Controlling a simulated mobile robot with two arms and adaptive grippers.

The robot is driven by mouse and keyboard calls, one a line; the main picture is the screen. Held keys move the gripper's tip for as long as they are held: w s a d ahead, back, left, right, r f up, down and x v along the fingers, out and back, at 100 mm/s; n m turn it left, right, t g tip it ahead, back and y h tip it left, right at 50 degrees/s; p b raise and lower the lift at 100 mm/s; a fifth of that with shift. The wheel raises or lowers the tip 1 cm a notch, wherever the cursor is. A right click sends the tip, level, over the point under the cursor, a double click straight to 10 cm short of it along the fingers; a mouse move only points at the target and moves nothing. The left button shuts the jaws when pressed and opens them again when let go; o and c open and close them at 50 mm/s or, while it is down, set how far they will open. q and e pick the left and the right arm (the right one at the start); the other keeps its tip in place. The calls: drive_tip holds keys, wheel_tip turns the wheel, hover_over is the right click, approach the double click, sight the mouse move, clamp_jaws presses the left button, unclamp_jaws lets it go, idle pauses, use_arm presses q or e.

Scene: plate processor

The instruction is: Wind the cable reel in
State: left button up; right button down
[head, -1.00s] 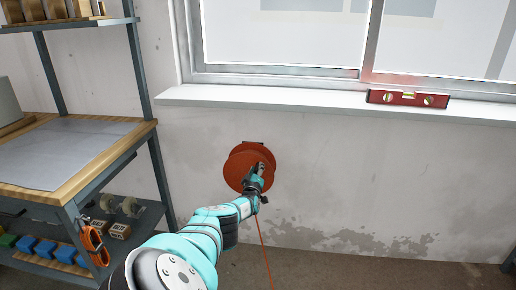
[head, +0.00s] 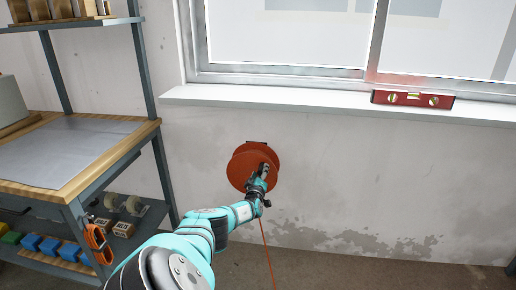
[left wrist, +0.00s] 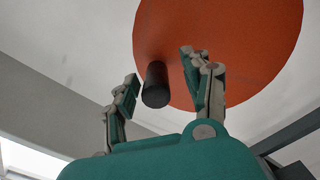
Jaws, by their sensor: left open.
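The orange-red cable reel (head: 250,160) is mounted on the wall below the window sill, and its disc (left wrist: 245,45) fills the upper right of the left wrist view. A dark cylindrical handle (left wrist: 155,85) sticks out from the disc. My left gripper (head: 264,170) is in front of the reel. In the left wrist view its two fingers (left wrist: 160,78) are open, one on each side of the handle, with gaps visible. An orange cable (head: 267,250) hangs from below the reel toward the floor. My right gripper is not in view.
A workbench (head: 140,135) with shelves stands at the left, with an orange coil (head: 97,243) hanging at its side. A red spirit level (head: 412,98) lies on the window sill (head: 310,104). The wall right of the reel is clear.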

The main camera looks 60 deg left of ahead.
use_arm(q)
drive_tip(key=shift+s+d+r, duration=0.2)
drive_tip(key=shift+s+d, duration=0.15)
drive_tip(key=shift+d, duration=0.1)
drive_tip(key=v, duration=0.9)
drive_tip(key=shift+s+d, duration=0.15)
drive_tip(key=shift+d, duration=0.25)
